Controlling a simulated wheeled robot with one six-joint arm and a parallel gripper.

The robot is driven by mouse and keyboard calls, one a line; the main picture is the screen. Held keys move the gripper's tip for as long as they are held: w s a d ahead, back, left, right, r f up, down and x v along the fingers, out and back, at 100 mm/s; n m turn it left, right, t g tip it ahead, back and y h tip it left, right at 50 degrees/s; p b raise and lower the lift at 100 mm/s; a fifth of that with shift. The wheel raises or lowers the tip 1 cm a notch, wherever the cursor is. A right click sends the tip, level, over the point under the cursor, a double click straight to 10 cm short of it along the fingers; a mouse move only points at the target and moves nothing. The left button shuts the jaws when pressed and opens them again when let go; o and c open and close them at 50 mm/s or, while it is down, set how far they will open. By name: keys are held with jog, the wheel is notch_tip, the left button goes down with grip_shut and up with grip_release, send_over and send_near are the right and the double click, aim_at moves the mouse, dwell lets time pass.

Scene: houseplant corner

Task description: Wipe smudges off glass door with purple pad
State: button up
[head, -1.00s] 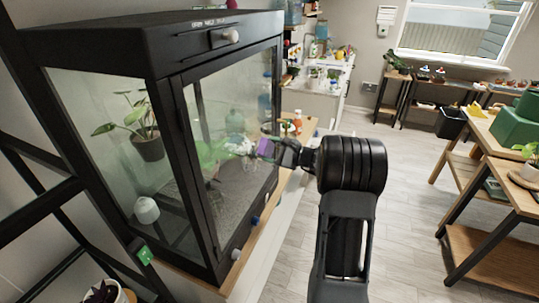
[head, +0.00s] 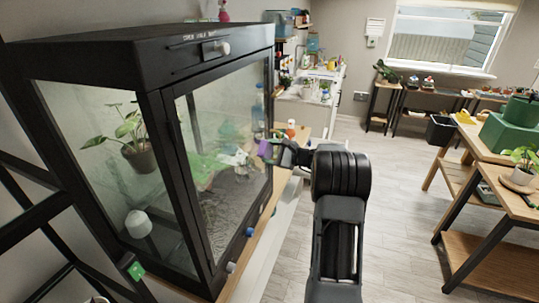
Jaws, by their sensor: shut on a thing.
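The glass door (head: 226,112) is the black-framed front pane of a tall terrarium cabinet on the left. Green smudges (head: 205,163) show on the glass at mid height, and a whitish patch lies near the pad. My gripper (head: 272,151) is shut on the purple pad (head: 264,149) and holds it near the right part of the door. I cannot tell if the pad touches the glass. My arm hides part of the floor behind it.
A potted plant (head: 139,155) and a white dome (head: 138,224) are inside the cabinet. A wooden ledge (head: 247,250) runs below the door. Wooden tables (head: 490,200) stand at the right. The grey floor (head: 400,220) between is clear.

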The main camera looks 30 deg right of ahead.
aim_at(265, 152)
jog(key=shift+f+b, duration=0.1)
jog(key=shift+b, duration=0.2)
jog(key=shift+s+a+b, duration=1.5)
jog(key=shift+s+a, duration=0.4)
jog(key=shift+a, duration=0.15)
jog(key=shift+s+a+b, duration=1.15)
jog(key=shift+s+a, duration=0.35)
jog(key=shift+a, duration=0.2)
jog(key=shift+s+a+b, duration=0.3)
jog(key=shift+s+a, duration=0.4)
jog(key=shift+w+r+p, duration=0.1)
jog(key=shift+r+p, duration=0.6)
jog(key=shift+r, duration=0.55)
jog(key=shift+d, duration=0.1)
jog(key=shift+w+d+p, duration=0.4)
jog(key=shift+w+d, duration=2.25)
jog(key=shift+d, duration=0.25)
jog(key=shift+w+d+p, duration=0.55)
jog(key=shift+w+d, duration=0.8)
jog(key=shift+d, duration=0.05)
